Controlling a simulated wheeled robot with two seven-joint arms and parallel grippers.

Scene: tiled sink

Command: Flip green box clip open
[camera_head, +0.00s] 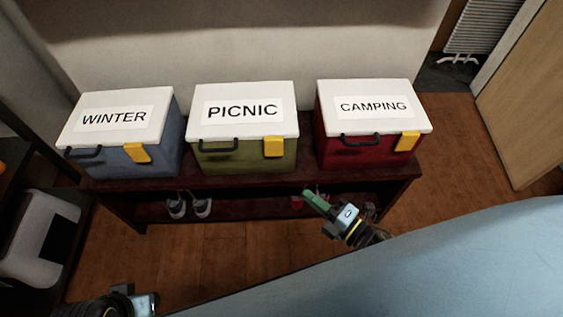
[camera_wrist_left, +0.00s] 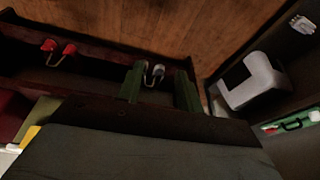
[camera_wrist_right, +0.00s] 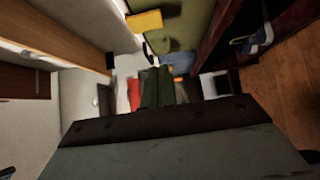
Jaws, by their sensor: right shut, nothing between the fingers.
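The green box (camera_head: 218,161), with a white lid labelled PICNIC, stands in the middle of a dark shelf. Its yellow clip (camera_head: 273,146) lies down over the front edge of the lid, right of the dark handle. My right gripper (camera_head: 314,198) is shut and empty, in front of the shelf, below and to the right of the clip and apart from it. In the right wrist view the clip (camera_wrist_right: 145,21) shows above the shut fingers (camera_wrist_right: 157,88). My left gripper (camera_wrist_left: 160,90) is open and empty; only part of it shows at the bottom left of the head view.
A blue WINTER box (camera_head: 153,160) stands left and a red CAMPING box (camera_head: 350,155) right, each with a yellow clip. A pale blue surface (camera_head: 450,265) fills the lower right. Wooden floor is clear in front.

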